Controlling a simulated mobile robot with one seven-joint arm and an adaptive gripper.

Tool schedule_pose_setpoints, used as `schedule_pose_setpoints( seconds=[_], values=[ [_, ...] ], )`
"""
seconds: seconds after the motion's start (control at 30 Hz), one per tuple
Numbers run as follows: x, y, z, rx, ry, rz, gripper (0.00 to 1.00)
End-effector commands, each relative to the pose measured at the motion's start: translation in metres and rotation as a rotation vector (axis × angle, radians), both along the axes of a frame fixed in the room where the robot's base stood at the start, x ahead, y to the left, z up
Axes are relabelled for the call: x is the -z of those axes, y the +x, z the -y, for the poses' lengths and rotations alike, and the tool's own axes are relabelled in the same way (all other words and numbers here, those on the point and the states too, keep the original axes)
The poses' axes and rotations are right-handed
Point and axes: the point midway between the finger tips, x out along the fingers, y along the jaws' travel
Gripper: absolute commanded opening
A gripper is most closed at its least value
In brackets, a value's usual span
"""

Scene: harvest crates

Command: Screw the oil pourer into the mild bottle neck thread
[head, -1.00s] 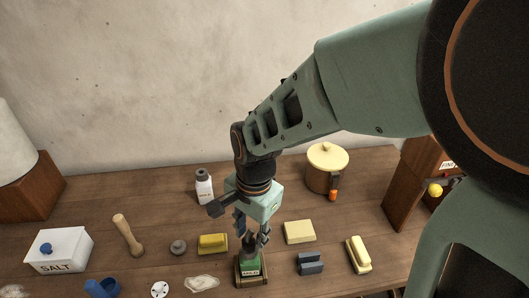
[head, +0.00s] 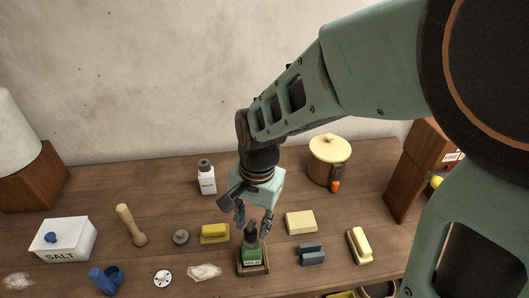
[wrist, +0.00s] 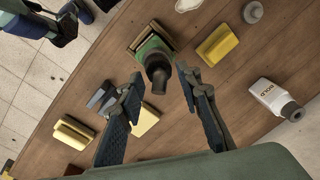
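The mild bottle (head: 251,256) is green with a MILD label and stands in a wooden holder (head: 254,271) at the front middle of the table. The dark oil pourer (head: 250,235) sits on its neck and looks upright; how deep the thread is engaged cannot be seen. In the wrist view the pourer (wrist: 157,75) covers part of the green bottle (wrist: 150,47). My gripper (head: 254,226) is open just above the pourer. In the wrist view its two fingers (wrist: 160,75) stand apart on either side of the pourer, with gaps showing.
A white BOLD bottle (head: 207,183) with a dark cap stands behind. A yellow block (head: 214,233), a pale block (head: 300,223) and a grey block (head: 311,254) lie around the holder.

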Motion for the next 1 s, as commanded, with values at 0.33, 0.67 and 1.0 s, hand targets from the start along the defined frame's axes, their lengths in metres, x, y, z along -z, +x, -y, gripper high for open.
schedule_pose_setpoints(
  seconds=[0.33,0.67,1.0],
  values=[
    [0.0000,0.0004,-0.0008,-0.118,0.000,-0.001,0.32],
    [-0.0002,0.0010,-0.0011,-0.247,0.000,-0.001,0.32],
    [-0.0002,0.0010,-0.0017,-0.293,0.000,0.000,0.32]
  ],
)
